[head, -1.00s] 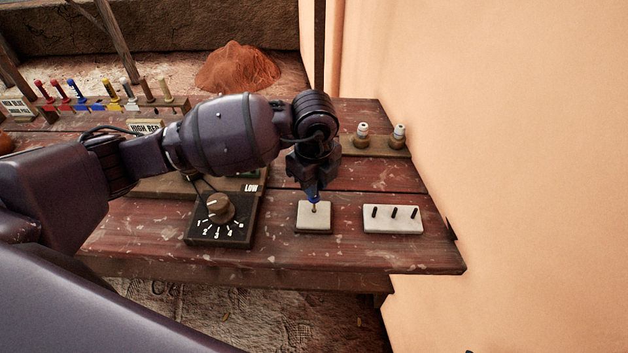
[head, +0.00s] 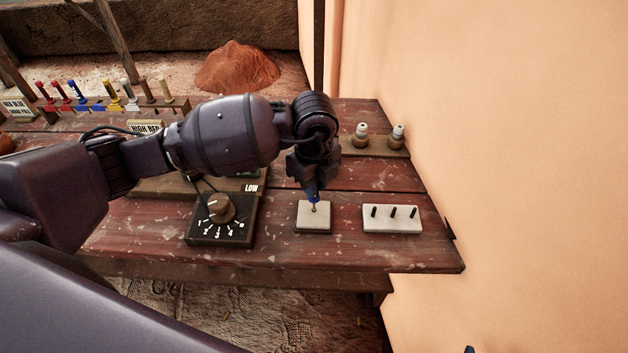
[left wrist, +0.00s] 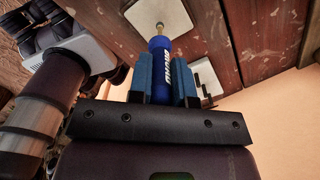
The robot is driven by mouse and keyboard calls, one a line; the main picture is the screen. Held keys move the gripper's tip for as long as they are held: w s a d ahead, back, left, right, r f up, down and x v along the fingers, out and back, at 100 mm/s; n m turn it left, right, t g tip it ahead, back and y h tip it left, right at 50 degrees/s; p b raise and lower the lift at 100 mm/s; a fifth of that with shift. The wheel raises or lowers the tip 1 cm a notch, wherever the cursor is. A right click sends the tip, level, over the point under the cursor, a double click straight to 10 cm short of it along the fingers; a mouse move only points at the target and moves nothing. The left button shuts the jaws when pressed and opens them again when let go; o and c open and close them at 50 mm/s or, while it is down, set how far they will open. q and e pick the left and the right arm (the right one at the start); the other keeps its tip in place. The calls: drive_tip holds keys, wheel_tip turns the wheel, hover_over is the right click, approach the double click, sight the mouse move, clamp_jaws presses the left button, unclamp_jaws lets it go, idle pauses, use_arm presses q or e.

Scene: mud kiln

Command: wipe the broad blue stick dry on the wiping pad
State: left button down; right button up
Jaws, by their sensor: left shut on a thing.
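My left gripper (head: 313,190) is shut on the broad blue stick (head: 314,198) above the wiping pad (head: 314,222). The pad is a small pale square on the red-brown bench. In the left wrist view the stick (left wrist: 160,65) shows blue with white lettering between the two blue fingers (left wrist: 162,78), with a thin metal tip pointing to the pad (left wrist: 178,12). The tip is at the pad's surface; whether it touches cannot be told for certain. My right gripper is not clearly seen; only a small dark bit shows at the bottom edge of the head view.
A dial box (head: 222,219) stands left of the pad. A white block with black pegs (head: 392,219) lies right of it. Two small bottles (head: 361,134) stand in a wooden holder behind. A rack of coloured sticks (head: 165,106) is at the far left. A wall (head: 520,150) bounds the right.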

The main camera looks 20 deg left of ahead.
use_arm(q)
drive_tip(key=shift+f, duration=0.2)
use_arm(e)
drive_tip(key=shift+s+f, duration=0.1)
use_arm(q)
drive_tip(key=shift+f, duration=0.15)
use_arm(e)
drive_tip(key=shift+w, duration=0.25)
drive_tip(key=shift+w+r, duration=0.15)
drive_tip(key=shift+r, duration=0.05)
use_arm(q)
drive_tip(key=shift+a, duration=0.1)
use_arm(e)
drive_tip(key=shift+r, duration=0.1)
use_arm(q)
drive_tip(key=shift+s+a+p, duration=0.15)
drive_tip(key=shift+a+p, duration=0.15)
drive_tip(key=shift+a, duration=0.15)
use_arm(e)
drive_tip(key=shift+r, duration=0.25)
use_arm(q)
drive_tip(key=shift+d, duration=0.1)
use_arm(e)
drive_tip(key=shift+s, duration=0.25)
